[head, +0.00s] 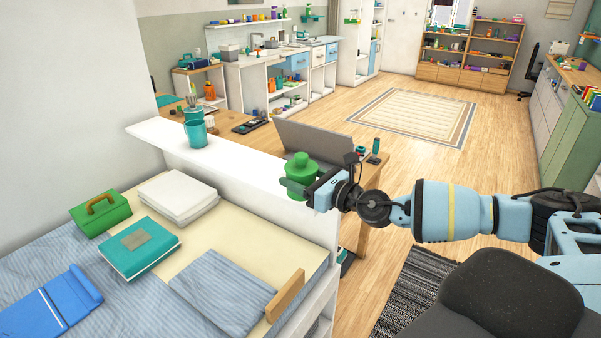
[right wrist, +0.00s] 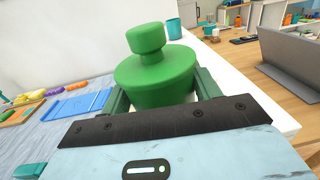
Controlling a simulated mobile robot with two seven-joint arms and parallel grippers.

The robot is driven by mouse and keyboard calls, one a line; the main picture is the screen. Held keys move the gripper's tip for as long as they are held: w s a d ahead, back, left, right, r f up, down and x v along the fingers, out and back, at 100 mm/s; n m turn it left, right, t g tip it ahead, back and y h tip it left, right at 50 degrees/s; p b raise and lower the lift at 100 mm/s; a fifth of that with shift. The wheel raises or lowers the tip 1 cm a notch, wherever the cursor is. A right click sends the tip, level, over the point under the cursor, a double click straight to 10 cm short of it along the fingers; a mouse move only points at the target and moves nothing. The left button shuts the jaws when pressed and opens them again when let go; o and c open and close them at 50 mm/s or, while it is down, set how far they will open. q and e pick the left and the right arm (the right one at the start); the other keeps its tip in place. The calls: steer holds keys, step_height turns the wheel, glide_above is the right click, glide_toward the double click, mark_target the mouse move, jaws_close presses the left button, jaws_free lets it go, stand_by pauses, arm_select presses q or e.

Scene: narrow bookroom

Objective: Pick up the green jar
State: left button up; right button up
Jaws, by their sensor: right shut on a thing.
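The green jar (head: 300,172) has a round knob on its lid and is at the white ledge (head: 245,172) beside the bed. It also shows upright in the right wrist view (right wrist: 157,75). My right gripper (head: 297,189) reaches in from the right and is shut on the jar, with one finger on each side of its body in the right wrist view (right wrist: 163,92). The jar's base is hidden, so I cannot tell whether it touches the ledge. My left gripper is not in view.
A teal cup (head: 195,133) stands farther back on the ledge. A grey laptop (head: 312,141) is on the wooden desk (head: 374,165) behind the jar. The bed holds a green toolbox (head: 101,212), a teal book (head: 139,248) and white folded cloths (head: 178,196). Open floor lies beyond.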

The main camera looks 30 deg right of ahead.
steer(key=shift+s+a+r, duration=0.1)
steer(key=shift+s+a, duration=0.2)
steer(key=shift+s, duration=0.35)
steer(key=shift+s+a+f, duration=0.1)
steer(key=shift+s+a, duration=0.15)
steer(key=shift+s, duration=0.45)
steer(key=shift+s+a+r, duration=0.1)
steer(key=shift+s+a, duration=0.2)
steer(key=shift+s, duration=0.35)
steer(key=s+a+f+y, duration=0.1)
steer(key=s+a+f, duration=0.2)
steer(key=a, duration=0.4)
steer(key=s+a+f, duration=0.2)
steer(key=s+a, duration=0.1)
steer(key=a, duration=0.5)
steer(key=s+d+f+m+t+h, duration=0.1)
steer(key=s+d+f+m+h, duration=0.1)
steer(key=s+h, duration=0.4)
steer(key=shift+s+d+f+m+h, duration=0.2)
steer(key=shift+s+f+m+h, duration=0.3)
steer(key=shift+f+m, duration=0.4)
steer(key=shift+a, duration=0.1)
